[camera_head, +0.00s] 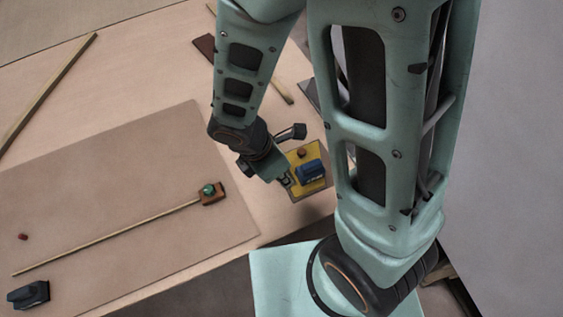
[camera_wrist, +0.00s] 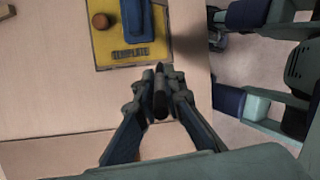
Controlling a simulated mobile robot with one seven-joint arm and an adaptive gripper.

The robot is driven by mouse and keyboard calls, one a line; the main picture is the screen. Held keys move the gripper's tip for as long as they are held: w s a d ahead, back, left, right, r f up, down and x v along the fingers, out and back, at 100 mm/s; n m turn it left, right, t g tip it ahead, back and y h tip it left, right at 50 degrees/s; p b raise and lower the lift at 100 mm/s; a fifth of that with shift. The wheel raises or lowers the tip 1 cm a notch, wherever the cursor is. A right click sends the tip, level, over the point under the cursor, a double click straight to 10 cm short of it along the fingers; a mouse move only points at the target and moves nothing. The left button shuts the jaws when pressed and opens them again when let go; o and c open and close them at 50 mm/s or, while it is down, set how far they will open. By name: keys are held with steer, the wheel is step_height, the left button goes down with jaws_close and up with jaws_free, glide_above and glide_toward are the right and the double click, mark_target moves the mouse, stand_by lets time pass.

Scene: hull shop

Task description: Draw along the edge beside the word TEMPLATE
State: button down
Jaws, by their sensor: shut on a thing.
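The yellow template (camera_head: 300,183) lies near the table's right edge with a blue block (camera_head: 311,171) and an orange-brown knob (camera_head: 302,153) on it. In the wrist view the yellow template (camera_wrist: 105,44) shows the word TEMPLATE (camera_wrist: 130,54) along its near edge. My gripper (camera_wrist: 160,82) is shut on a dark, rod-like tool (camera_wrist: 160,97), seen nearly end-on, just short of that edge. In the head view my gripper (camera_head: 284,181) is at the template's left side. Whether the tool's tip touches the surface cannot be told.
A large brown board (camera_head: 120,190) covers the table's left part. The table ends just right of the template.

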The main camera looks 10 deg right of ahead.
step_height(320, 180, up, 8)
steer(key=p, duration=0.7)
steer(key=shift+f, duration=0.2)
